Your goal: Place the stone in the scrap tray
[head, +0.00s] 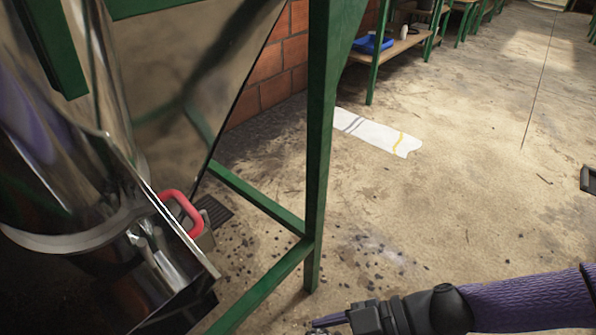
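I cannot make out the stone for certain; small dark bits (366,243) are scattered on the floor around the green frame. A blue tray (372,44) sits on a low wooden shelf at the back; it may be the scrap tray, but I cannot tell. My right gripper (322,322) comes in low from the right, just above the floor near the green leg. Its fingertips are partly cut off by the bottom edge, and whether it is open or holds something is unclear. My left gripper is not in view.
A shiny metal machine (60,190) with a red handle (182,212) fills the left. A green frame leg (321,150) stands upright in the middle, with low crossbars. A white striped cloth or sack (376,132) lies on the floor.

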